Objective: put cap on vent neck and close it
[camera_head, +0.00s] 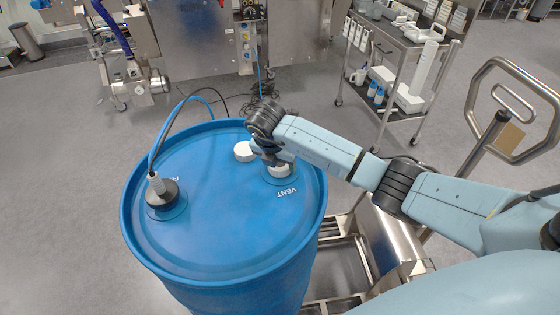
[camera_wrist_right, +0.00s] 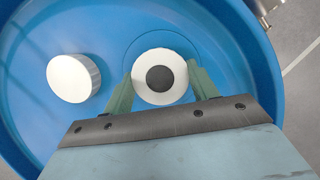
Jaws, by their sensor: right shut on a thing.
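A white round cap with a dark centre disc (camera_wrist_right: 160,77) is between the fingers of my right gripper (camera_wrist_right: 160,88) in the wrist view. The fingers touch its two sides. In the head view this white cap (camera_head: 279,172) is over the vent spot of the blue drum (camera_head: 225,240), beside the word VENT. The vent neck is hidden under it, so I cannot tell whether the cap is fully seated. My left gripper is not in view.
A plain white cylinder (camera_head: 244,151) stands loose on the lid near the gripper; it also shows in the wrist view (camera_wrist_right: 73,78). A dark fitting with a hose (camera_head: 161,193) sits at the lid's left. The drum's raised rim surrounds the lid. The front of the lid is clear.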

